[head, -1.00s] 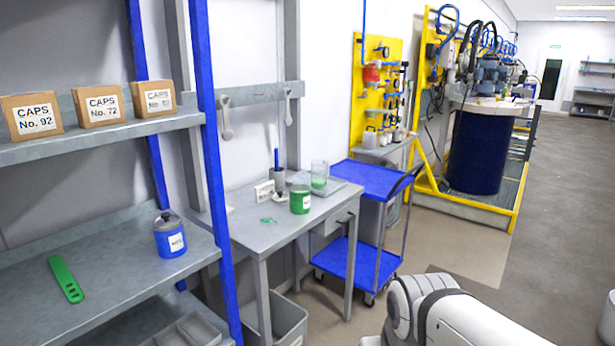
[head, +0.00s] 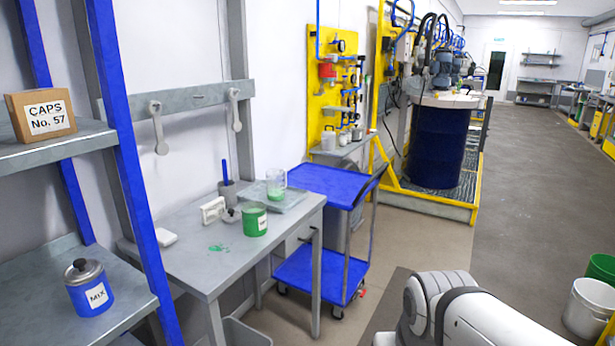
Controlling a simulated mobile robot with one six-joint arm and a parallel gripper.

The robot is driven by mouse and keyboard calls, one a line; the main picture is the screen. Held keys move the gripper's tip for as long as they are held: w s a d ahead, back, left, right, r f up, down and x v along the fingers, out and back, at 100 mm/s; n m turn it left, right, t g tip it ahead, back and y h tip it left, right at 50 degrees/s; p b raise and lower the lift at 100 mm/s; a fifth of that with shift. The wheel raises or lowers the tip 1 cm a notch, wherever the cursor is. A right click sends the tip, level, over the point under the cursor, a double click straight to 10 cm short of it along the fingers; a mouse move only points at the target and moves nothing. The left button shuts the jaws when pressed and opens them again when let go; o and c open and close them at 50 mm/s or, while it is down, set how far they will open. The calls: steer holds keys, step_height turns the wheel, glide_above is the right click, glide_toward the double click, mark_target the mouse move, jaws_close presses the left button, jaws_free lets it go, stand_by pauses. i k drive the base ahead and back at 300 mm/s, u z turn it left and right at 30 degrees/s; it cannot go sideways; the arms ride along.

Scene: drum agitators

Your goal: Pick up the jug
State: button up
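A clear jug (head: 277,187) with green contents at its bottom stands upright on a flat grey plate, likely a scale (head: 272,201), at the back right of a grey worktable (head: 196,262). A green labelled tin (head: 255,219) stands in front of it. Part of my white arm shows at the bottom right, well apart from the jug. My gripper is out of view.
A pen pot (head: 228,194), a small white card holder (head: 213,210) and a green spill (head: 219,247) are on the worktable. A blue trolley (head: 325,184) stands right of it. A blue MIX tin (head: 90,290) sits on the left shelf. Floor on the right is open; buckets (head: 588,306) stand at its edge.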

mark_target(275, 178)
steer(key=z, duration=0.2)
steer(key=i, duration=1.45)
steer(key=u, duration=0.55)
steer(key=i, duration=0.5)
steer(key=u, duration=0.3)
steer(key=k, duration=0.65)
steer(key=u, duration=0.25)
steer(key=i, duration=0.65)
steer(key=z, duration=0.1)
